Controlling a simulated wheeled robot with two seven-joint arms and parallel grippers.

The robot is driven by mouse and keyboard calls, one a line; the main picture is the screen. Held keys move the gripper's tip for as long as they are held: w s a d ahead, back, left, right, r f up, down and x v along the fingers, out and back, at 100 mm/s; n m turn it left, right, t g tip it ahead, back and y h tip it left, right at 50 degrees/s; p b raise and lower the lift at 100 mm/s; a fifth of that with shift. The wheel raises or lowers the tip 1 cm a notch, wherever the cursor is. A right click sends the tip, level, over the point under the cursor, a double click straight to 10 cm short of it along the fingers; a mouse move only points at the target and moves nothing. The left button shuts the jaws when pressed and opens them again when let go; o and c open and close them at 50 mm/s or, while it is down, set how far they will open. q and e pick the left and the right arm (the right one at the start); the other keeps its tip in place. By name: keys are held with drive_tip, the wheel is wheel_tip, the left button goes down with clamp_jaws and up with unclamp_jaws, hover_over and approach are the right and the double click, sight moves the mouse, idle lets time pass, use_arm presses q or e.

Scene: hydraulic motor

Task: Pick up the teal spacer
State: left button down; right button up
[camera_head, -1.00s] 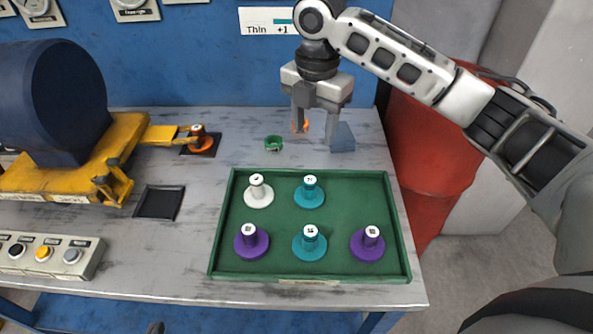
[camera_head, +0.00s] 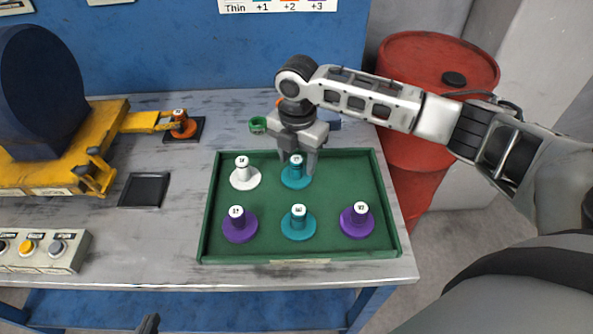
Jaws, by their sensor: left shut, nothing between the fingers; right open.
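Two teal spacers sit upright in the green tray (camera_head: 390,222). The back teal spacer (camera_head: 296,181) is partly covered by my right gripper, and the front teal spacer (camera_head: 298,225) is in clear view. My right gripper (camera_head: 297,163) is open and points down over the back teal spacer, with a finger on each side of its post. I cannot tell whether the fingers touch it. Only a small dark tip of my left gripper (camera_head: 148,324) shows at the bottom edge, shut and far from the tray.
The tray also holds a white spacer (camera_head: 245,177) and purple spacers (camera_head: 240,227) (camera_head: 357,222). A green ring (camera_head: 258,125) lies behind the tray. An orange spacer (camera_head: 183,127) sits on a dark pad at the yellow motor stand (camera_head: 100,150). A red barrel (camera_head: 425,60) stands right.

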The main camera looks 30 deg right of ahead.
drive_tip(key=shift+f, duration=0.8)
clamp_jaws()
use_arm(q)
drive_tip(key=shift+w, duration=0.1)
use_arm(e)
drive_tip(key=shift+r, duration=0.15)
drive_tip(key=shift+w+r, duration=0.1)
drive_tip(key=shift+r, duration=0.55)
use_arm(q)
drive_tip(key=shift+a+r+p, duration=0.1)
drive_tip(key=shift+r+p, duration=0.05)
drive_tip(key=shift+p, duration=0.7)
use_arm(e)
drive_tip(key=s+a+r, duration=0.9)
drive_tip(key=a+r, duration=0.1)
drive_tip(key=r, duration=0.1)
drive_tip(key=shift+s+r, duration=0.25)
drive_tip(key=shift+s, duration=0.15)
